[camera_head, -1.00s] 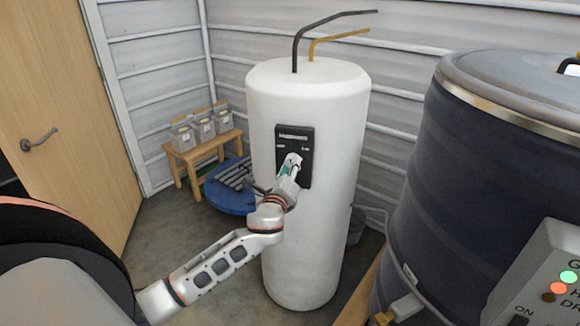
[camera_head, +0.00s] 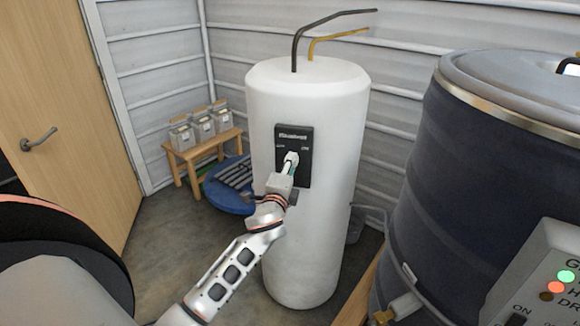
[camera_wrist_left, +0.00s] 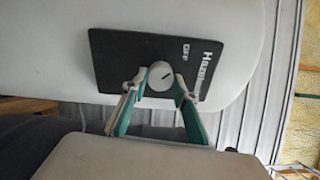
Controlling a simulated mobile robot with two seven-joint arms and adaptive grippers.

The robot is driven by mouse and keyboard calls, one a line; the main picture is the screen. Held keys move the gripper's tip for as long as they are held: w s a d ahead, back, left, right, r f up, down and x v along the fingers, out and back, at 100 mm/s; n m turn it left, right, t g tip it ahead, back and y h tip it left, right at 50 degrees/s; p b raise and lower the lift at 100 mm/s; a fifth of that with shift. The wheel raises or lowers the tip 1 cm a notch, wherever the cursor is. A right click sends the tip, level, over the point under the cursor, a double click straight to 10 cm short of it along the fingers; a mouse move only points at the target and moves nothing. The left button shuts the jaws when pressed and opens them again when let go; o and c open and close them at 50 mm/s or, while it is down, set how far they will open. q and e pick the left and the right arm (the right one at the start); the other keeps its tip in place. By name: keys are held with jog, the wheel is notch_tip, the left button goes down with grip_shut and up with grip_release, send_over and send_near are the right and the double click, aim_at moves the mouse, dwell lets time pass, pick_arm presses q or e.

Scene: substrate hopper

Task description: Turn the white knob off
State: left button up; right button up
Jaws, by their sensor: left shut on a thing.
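The white round knob (camera_wrist_left: 160,76) sits on a black control panel (camera_wrist_left: 113,60) in the left wrist view. My left gripper (camera_wrist_left: 160,84) is shut on the knob, with a green-and-grey finger on either side. In the head view the panel (camera_head: 302,176) is on the front of a tall white tank (camera_head: 325,240). My left gripper (camera_head: 291,161) is at the panel there and hides most of the knob. My right gripper is not in view.
A large dark tank (camera_head: 450,170) stands close on the right, with a control box (camera_head: 540,270) in front. A wooden bench (camera_head: 205,149) with several containers and a blue round object (camera_head: 230,196) stand behind left. Bare floor lies at left.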

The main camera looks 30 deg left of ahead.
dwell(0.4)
pick_arm(q)
jog(key=o, duration=1.1)
jog(key=v, duration=1.2)
jog(key=shift+f, duration=0.1)
jog(key=s+d+f+n+g+h, duration=0.1)
jog(key=s+d+f+n+h, duration=0.25)
jog(key=f, duration=0.55)
jog(key=s+d+f+n+g+h, duration=0.1)
jog(key=s+d+f+g+h, duration=0.1)
jog(key=s+d+f, duration=0.35)
jog(key=s+d+f+n+g+h, duration=0.3)
jog(key=s+d+f+n, duration=0.3)
jog(key=s+f, duration=0.6)
notch_tip(320, 180, down, 3)
jog(key=d, duration=0.2)
jog(key=shift+d+h, duration=0.35)
jog(key=shift+d, duration=0.05)
